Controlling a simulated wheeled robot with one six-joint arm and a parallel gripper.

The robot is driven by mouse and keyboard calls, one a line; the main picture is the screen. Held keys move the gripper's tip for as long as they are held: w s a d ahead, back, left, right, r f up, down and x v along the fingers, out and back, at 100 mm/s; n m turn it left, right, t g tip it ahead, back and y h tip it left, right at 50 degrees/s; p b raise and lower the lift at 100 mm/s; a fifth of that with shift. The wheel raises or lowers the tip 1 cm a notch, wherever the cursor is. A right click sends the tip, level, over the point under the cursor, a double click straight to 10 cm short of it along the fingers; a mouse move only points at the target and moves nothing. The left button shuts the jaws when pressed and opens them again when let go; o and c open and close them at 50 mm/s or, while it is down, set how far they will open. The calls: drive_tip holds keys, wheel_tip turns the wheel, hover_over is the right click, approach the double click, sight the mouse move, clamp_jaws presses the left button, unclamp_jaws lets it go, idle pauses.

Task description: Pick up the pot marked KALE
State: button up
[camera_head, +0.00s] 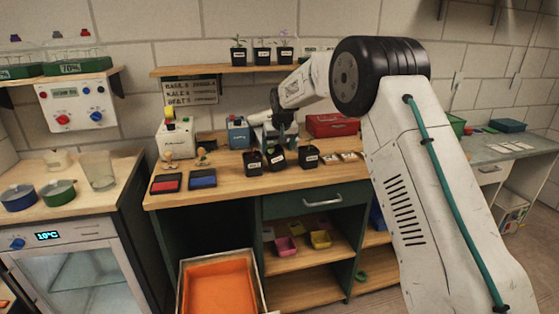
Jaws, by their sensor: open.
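Three small black pots with white labels stand on the wooden bench: a left pot (253,162), a middle pot (276,158) and a right pot (311,157). The middle pot looks tilted. Three more black pots with seedlings, a left one (238,56), a middle one (262,56) and a right one (285,54), stand on the wall shelf. The labels are too small to read, so I cannot tell which pot is marked KALE. My gripper (281,137) is open, pointing down just above the middle bench pot. Whether it touches that pot is unclear.
A sign (190,91) seems to list BASIL, KALE and BEETS. Red (165,183) and blue (202,178) pads lie at the bench's front left. A blue device (238,133) and a red box (331,125) stand behind the pots. An orange-lined bin (220,288) is below.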

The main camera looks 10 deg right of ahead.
sight(278, 157)
drive_tip(key=x, duration=0.4)
drive_tip(key=s+x, duration=0.1)
drive_tip(key=x, duration=0.1)
drive_tip(key=shift+d+f, duration=0.25)
drive_tip(key=shift+f, duration=0.1)
drive_tip(key=shift+s+r, duration=0.1)
drive_tip(key=shift+r, duration=0.2)
drive_tip(key=c, duration=0.8)
drive_tip(key=shift+r, duration=0.1)
